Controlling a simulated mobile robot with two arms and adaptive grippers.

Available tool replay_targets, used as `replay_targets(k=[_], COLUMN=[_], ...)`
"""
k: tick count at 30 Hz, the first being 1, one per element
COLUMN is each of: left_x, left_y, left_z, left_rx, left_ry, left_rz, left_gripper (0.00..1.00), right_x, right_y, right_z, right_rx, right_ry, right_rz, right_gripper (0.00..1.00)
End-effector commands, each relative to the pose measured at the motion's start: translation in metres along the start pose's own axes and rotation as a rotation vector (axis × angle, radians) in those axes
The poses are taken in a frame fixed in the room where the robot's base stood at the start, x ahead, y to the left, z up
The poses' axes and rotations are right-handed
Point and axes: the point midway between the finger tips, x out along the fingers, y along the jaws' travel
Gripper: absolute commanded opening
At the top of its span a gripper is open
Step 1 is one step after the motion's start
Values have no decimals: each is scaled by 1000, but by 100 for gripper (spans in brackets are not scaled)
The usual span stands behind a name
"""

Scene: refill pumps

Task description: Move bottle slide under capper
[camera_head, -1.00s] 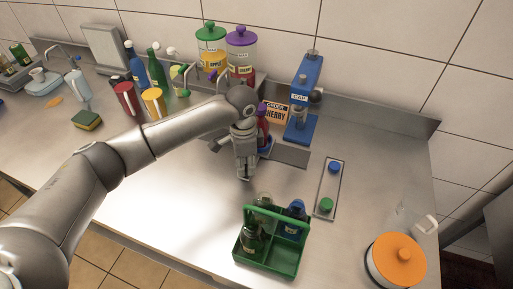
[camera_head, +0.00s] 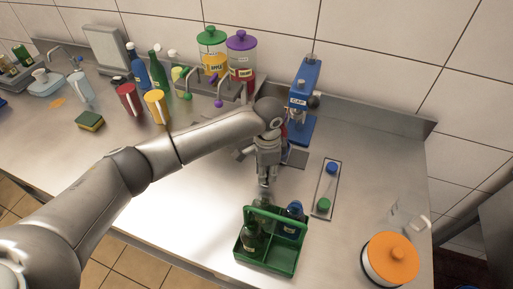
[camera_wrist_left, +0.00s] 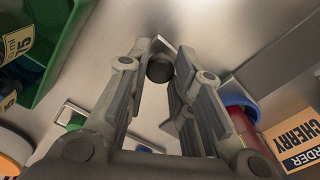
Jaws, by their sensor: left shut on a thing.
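My left gripper (camera_head: 266,184) is in front of the blue capper (camera_head: 303,90), which is marked CAP. In the left wrist view, its fingers (camera_wrist_left: 165,75) are closed around a small dark round knob (camera_wrist_left: 159,69). A red bottle (camera_head: 284,132) is mostly hidden behind my gripper, close to the capper's left side in the picture. In the left wrist view, a red body (camera_wrist_left: 246,127) with a blue rim (camera_wrist_left: 238,101) shows beside the right finger. The grey slide track (camera_head: 296,158) shows to the right of my gripper. Whether the bottle is fully under the capper head is hidden.
A green carrier (camera_head: 268,262) with bottles stands just in front of my gripper. A narrow tray (camera_head: 328,180) with a blue and a green cap lies to the right. An orange-lidded jar (camera_head: 391,258) is at front right. The ORDER CHERRY card (camera_wrist_left: 295,143) shows in the left wrist view.

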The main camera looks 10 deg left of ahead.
Motion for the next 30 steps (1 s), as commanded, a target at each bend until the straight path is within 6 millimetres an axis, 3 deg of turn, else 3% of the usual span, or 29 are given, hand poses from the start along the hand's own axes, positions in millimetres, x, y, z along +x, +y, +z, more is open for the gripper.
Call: replay_targets(k=[15, 25, 26, 30], left_x=[-1, 0, 0, 0], left_y=[20, 22, 22, 22], left_z=[-35, -38, -38, -38], left_rx=[1, -1, -1, -1], left_ry=[2, 2, 2, 1], left_rz=[1, -1, -1, -1], left_gripper=[6, 6, 23, 41], right_x=[-10, -10, -10, -10], right_y=[-2, -2, -2, -1], right_z=[-2, -2, -2, -2], right_rx=[-1, -1, -1, -2], right_ry=[2, 2, 2, 1], right_rz=[-3, -2, -2, -1], right_gripper=[47, 47, 47, 47])
